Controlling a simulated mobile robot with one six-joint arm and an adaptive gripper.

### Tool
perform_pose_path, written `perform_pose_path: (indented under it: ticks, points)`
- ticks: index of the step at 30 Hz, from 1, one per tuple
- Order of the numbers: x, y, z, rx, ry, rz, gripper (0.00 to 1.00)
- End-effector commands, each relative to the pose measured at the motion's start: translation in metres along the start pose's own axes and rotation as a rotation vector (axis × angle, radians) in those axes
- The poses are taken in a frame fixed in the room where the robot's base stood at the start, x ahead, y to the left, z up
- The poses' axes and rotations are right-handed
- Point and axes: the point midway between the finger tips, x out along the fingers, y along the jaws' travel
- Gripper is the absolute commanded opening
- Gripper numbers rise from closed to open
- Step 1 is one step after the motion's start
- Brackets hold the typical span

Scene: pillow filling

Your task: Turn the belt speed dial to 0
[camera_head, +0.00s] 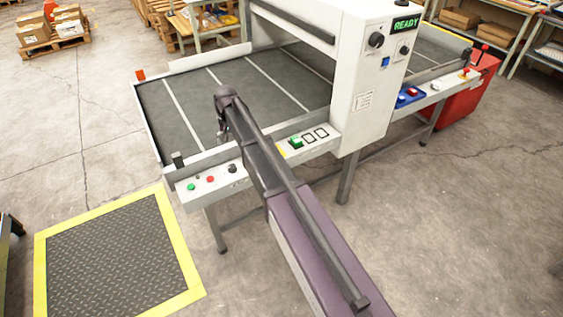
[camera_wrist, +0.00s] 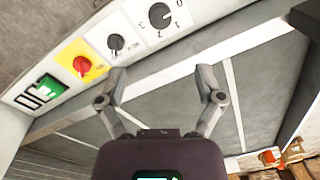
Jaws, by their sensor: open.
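The belt speed dial (camera_wrist: 160,15), a round black knob on a white panel with digits around it, is at the top of the wrist view. Its pointer mark seems to lie toward the 1, but it is too small to be sure. A black knob (camera_head: 232,169) on the front rail in the head view may be this dial. My gripper (camera_wrist: 161,78) is open and empty, with its fingers apart below the dial in the wrist view and not touching it. In the head view, my gripper (camera_head: 221,131) is over the belt side of the rail, partly hidden by my arm.
Beside the dial are a smaller black knob (camera_wrist: 116,42), a red switch (camera_wrist: 82,65) on yellow, and a green switch (camera_wrist: 48,88). The white machine housing (camera_head: 362,90) stands to the right of my arm. The dark belt (camera_head: 185,110) is bare. A yellow-edged floor mat (camera_head: 115,250) lies at left.

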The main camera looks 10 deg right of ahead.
Motion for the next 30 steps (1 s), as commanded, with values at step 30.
perform_pose_path:
  ticks: [30]
  points:
    - [-0.026,0.099,0.092,-0.045,0.003,0.024,0.86]
